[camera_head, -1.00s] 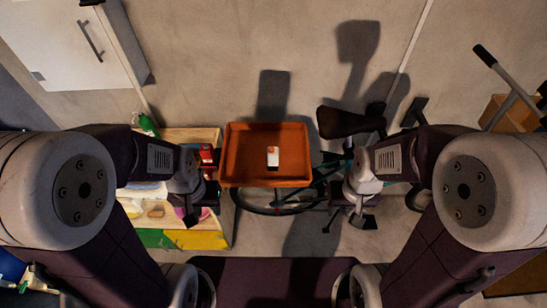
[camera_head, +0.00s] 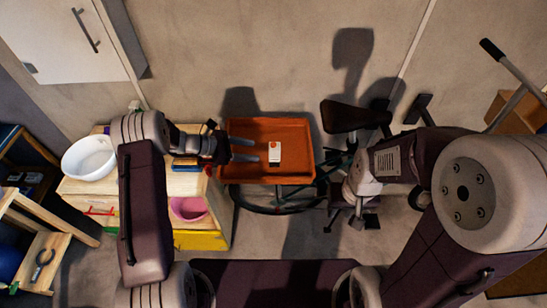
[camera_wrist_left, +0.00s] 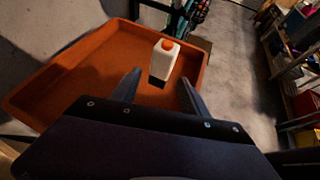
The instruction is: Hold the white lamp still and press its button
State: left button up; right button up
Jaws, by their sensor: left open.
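The white lamp (camera_head: 274,153) is a small white block with an orange-red button at one end. It stands in the orange tray (camera_head: 295,178), right of the tray's middle. In the left wrist view the lamp (camera_wrist_left: 164,62) shows its orange button on top, beyond the fingertips. My left gripper (camera_head: 249,149) is open over the left part of the tray, its fingers pointing right toward the lamp and apart from it.
A bicycle (camera_head: 350,116) stands behind and right of the tray. A wooden table (camera_head: 190,184) at left holds a white bowl (camera_head: 89,158) and a pink bowl (camera_head: 188,208). A wooden rack (camera_head: 45,262) stands at far left. The tray floor around the lamp is clear.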

aim_at(270, 158)
pick_arm(q)
jog(key=shift+s+a+f, duration=0.1)
jog(key=shift+s+f, duration=0.15)
jog(key=shift+f, duration=0.2)
jog(key=shift+s+a+f, duration=0.1)
jog(key=shift+s+f, duration=0.1)
jog(key=shift+f, duration=0.25)
jog(key=shift+w+d+f, duration=0.1)
jog(key=shift+d, duration=0.05)
jog(key=shift+d+f+b, duration=0.25)
jog(key=shift+b, duration=0.15)
jog(key=b+x, duration=0.4)
jog(key=x, duration=0.4)
jog(key=shift+f, duration=0.1)
jog(key=shift+w+d, duration=0.2)
jog(key=shift+d, duration=0.2)
pick_arm(e)
jog(key=f, duration=0.5)
jog(key=shift+d+f, duration=0.2)
pick_arm(q)
jog(key=c, duration=0.8)
jog(key=shift+c, duration=0.2)
pick_arm(e)
grip_shut()
